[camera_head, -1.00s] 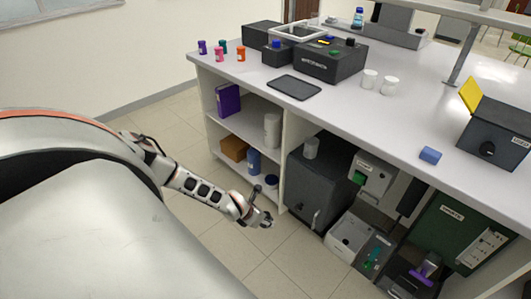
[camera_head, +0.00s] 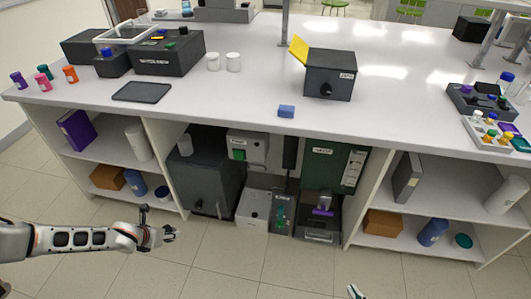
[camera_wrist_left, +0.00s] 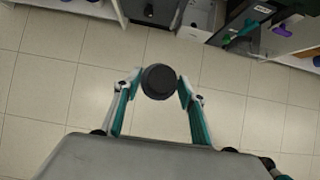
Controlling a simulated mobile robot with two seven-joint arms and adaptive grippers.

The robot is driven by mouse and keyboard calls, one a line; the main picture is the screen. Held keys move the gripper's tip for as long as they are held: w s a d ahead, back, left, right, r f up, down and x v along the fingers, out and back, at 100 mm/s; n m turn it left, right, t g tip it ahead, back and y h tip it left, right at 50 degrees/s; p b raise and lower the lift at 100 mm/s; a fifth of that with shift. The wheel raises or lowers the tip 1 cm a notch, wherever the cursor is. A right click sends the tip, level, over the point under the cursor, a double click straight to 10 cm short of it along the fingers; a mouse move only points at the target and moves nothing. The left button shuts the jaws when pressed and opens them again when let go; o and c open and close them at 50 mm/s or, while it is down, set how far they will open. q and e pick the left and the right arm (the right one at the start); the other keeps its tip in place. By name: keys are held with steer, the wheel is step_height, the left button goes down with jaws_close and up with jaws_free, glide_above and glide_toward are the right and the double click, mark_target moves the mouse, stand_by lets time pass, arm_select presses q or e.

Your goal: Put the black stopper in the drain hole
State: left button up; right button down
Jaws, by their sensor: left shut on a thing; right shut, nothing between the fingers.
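The black stopper (camera_wrist_left: 159,82) is a round dark disc between the two teal-sided fingers of my left gripper (camera_wrist_left: 160,84) in the left wrist view. The gripper is shut on it, above bare floor tiles. In the head view, my left arm comes in from the left and its gripper (camera_head: 168,234) is in front of the dark grey cabinet, low over the floor. Only a tip of my right gripper (camera_head: 355,292) shows at the bottom edge, shut and empty. I cannot make out the drain hole in either view.
Under the white bench (camera_head: 240,100) stand a dark grey cabinet (camera_head: 207,180), a white open-topped box (camera_head: 253,208), a green panel (camera_head: 325,165) and a grey unit with a purple part (camera_head: 320,226). Shelves stand on both sides. The floor (camera_head: 230,265) in front is clear.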

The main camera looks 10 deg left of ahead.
arm_select(q)
steer(key=shift+w+d+r+n+y, duration=0.1)
steer(key=shift+w+r+n+y, duration=0.3)
steer(key=shift+w+n, duration=0.3)
steer(key=w+d+r+n+g+y, duration=0.25)
steer(key=r+n+g, duration=0.2)
steer(key=n, duration=0.55)
steer(key=w+d+r+n+g+y, duration=0.2)
steer(key=r+n+g+y, duration=0.15)
steer(key=r+n, duration=0.4)
steer(key=s+d+r+n+g+h, duration=0.1)
steer(key=s+d+r+n+h, duration=0.1)
steer(key=r+n, duration=0.4)
steer(key=s+d+r+n+g+h, duration=0.2)
steer(key=s+d+r+n, duration=0.2)
steer(key=r, duration=0.7)
steer(key=s+d+r+n+g+h, duration=0.2)
steer(key=s+d+r+n, duration=0.2)
steer(key=d+r+n, duration=0.4)
steer(key=shift+d+r, duration=0.25)
steer(key=shift+r, duration=0.55)
steer(key=shift+s+f, duration=0.1)
steer(key=shift+s, duration=0.05)
